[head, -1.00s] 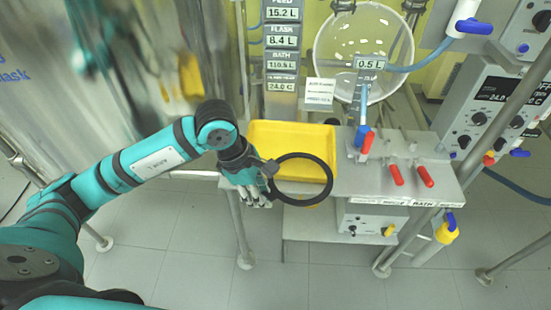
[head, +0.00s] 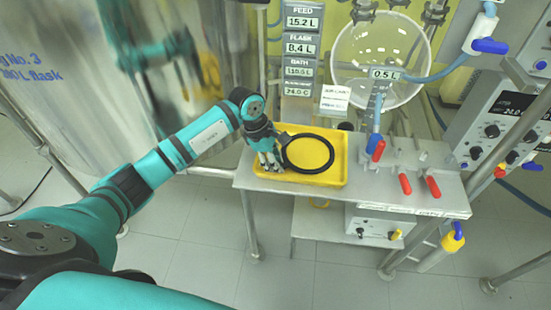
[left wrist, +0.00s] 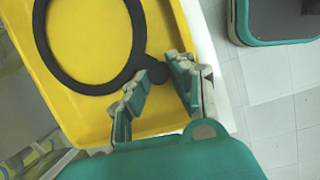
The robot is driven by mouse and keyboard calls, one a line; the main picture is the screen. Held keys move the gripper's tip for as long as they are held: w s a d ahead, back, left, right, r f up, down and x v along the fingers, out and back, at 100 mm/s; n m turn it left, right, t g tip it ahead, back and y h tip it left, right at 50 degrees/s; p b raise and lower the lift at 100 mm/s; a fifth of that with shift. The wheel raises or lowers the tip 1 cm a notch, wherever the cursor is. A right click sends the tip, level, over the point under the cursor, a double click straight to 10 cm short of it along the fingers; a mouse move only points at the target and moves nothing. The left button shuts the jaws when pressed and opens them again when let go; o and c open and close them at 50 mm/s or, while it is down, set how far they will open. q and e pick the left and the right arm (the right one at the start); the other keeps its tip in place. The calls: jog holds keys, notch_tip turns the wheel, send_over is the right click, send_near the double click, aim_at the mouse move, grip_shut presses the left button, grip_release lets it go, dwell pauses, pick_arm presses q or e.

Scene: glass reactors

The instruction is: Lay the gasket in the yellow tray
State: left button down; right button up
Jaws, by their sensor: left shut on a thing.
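The gasket is a black ring (head: 331,155) with a small tab. In the head view it lies flat over the yellow tray (head: 320,181), inside the tray's outline. My left gripper (head: 273,148) is at the ring's left side, shut on the gasket's tab. In the left wrist view the fingertips (left wrist: 158,71) are on either side of the tab, and the ring (left wrist: 86,88) is over the yellow tray floor (left wrist: 172,25). I cannot tell whether the ring touches the floor. My right gripper is not in view.
The tray sits on a steel bench (head: 375,190). To its right are red-handled valves (head: 405,184) and a blue hose (head: 375,120). A glass flask (head: 405,60) and a display column (head: 300,50) stand behind. A large steel vessel (head: 90,100) is at the left.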

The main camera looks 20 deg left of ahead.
pick_arm(q)
jog(key=shift+f, duration=0.1)
jog(key=shift+f, duration=0.15)
jog(key=c, duration=1.4)
grip_release()
jog(key=shift+r, duration=0.3)
jog(key=shift+a+r, duration=0.15)
jog(key=shift+r, duration=0.15)
jog(key=b+v, duration=0.1)
jog(key=v, duration=1)
jog(key=shift+s+r+b, duration=0.15)
jog(key=shift+b, duration=0.25)
